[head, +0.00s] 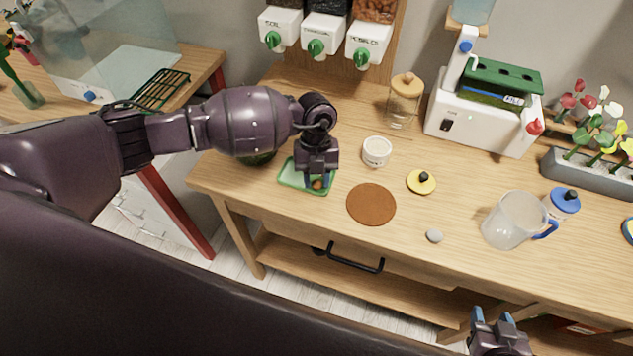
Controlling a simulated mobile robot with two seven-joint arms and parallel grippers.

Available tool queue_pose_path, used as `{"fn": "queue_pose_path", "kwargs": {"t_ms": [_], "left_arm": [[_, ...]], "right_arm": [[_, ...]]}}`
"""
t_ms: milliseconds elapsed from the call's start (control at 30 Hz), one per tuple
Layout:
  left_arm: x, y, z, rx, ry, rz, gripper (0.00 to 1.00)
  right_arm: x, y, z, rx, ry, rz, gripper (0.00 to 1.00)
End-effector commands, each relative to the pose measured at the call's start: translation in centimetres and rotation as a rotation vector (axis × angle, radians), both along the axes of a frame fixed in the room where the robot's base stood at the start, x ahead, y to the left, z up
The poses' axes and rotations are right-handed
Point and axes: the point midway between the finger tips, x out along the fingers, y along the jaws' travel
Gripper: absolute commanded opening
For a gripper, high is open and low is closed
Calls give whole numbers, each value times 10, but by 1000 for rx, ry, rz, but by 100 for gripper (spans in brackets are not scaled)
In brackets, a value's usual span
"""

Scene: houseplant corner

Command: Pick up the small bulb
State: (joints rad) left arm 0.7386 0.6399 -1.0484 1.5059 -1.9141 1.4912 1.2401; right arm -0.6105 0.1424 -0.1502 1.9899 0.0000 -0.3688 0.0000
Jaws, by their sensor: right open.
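The small bulb (318,185) is a little brown lump low in the green tray (291,181), at the left part of the wooden table. My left gripper (317,182) points down over the tray, its blue fingertips on either side of the bulb. The gripper hides part of the bulb and tray, and I cannot tell whether the fingers touch the bulb. My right gripper (492,315) is open and empty at the bottom right, in front of the table's edge.
A white cup (376,152), brown round mat (371,205), yellow lid with black knob (421,182) and grey stone (434,236) lie right of the tray. A clear jug (512,221) stands further right. A cork-topped jar (403,101) stands behind. A dark green object (258,158) is partly hidden by my arm.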

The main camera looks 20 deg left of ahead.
Motion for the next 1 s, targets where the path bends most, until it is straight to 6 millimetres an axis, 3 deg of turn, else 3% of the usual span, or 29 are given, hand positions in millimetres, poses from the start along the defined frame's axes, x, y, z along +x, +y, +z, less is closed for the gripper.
{"fn": "queue_pose_path", "kwargs": {"t_ms": [167,367,767,867,1000], "left_arm": [[-3,0,-6,1,5,0,33],[-4,-1,-7,0,6,-1,4],[-6,-2,-7,-3,9,-1,3],[-5,-2,1,-3,9,-2,3],[-3,0,26,-2,4,-2,3]], "right_arm": [[1,0,0,0,-1,0,48],[5,1,2,0,-9,2,48],[9,2,4,1,-19,5,48],[8,1,4,0,-17,5,48],[7,1,4,0,-14,4,48]]}}
